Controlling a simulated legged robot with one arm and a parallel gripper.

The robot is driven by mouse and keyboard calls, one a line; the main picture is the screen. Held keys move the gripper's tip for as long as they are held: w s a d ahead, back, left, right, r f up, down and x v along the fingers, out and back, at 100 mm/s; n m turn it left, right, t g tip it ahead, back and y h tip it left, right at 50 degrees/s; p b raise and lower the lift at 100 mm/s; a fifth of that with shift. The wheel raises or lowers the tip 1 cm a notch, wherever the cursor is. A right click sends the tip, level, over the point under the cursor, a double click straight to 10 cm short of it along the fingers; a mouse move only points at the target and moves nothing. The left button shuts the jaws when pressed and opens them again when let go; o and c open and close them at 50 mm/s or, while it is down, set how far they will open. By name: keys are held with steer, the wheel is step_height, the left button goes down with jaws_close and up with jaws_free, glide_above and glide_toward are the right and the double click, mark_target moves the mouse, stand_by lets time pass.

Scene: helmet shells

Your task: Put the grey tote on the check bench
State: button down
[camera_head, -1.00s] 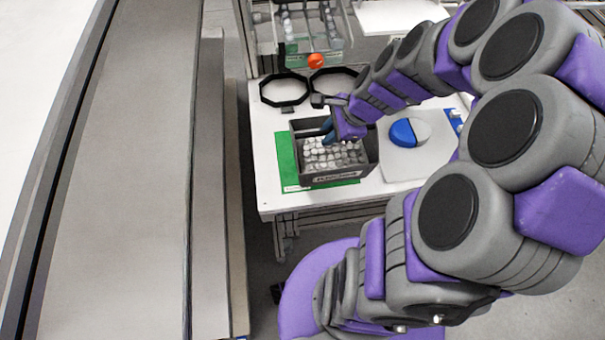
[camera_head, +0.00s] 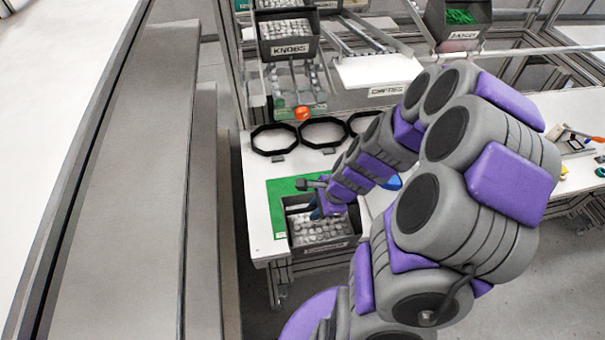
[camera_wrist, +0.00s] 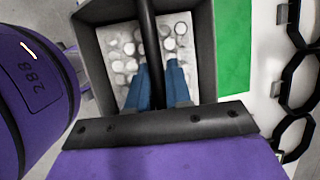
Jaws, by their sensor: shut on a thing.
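The grey tote (camera_head: 325,247) has a label on its front wall and holds many small pale round parts. My gripper (camera_head: 317,207) reaches down into the tote. In the wrist view my blue gripper fingers (camera_wrist: 159,85) are shut on the dark bar that runs across the tote (camera_wrist: 204,45). The tote's underside is hidden, so its exact height is unclear. No bench is readably marked as the check bench.
A KNOBS bin (camera_head: 288,47) stands on the rack behind. A long grey surface (camera_head: 130,190) runs along the left. Floor shows at the front right.

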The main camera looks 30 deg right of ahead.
steer(key=shift+w+r, duration=0.15)
steer(key=shift+w, duration=0.05)
steer(key=w+d+f+b, duration=0.1)
steer(key=w+f, duration=0.1)
steer(key=w, duration=0.4)
steer(key=w+d+f+b, duration=0.1)
steer(key=w+f+b, duration=0.1)
steer(key=w, duration=0.4)
steer(key=shift+w+d+f, duration=0.35)
steer(key=shift+w+f, duration=0.05)
steer(key=shift+f, duration=0.1)
steer(key=c, duration=1.1)
jaws_free()
steer(key=shift+f, duration=0.1)
steer(key=shift+o, duration=0.2)
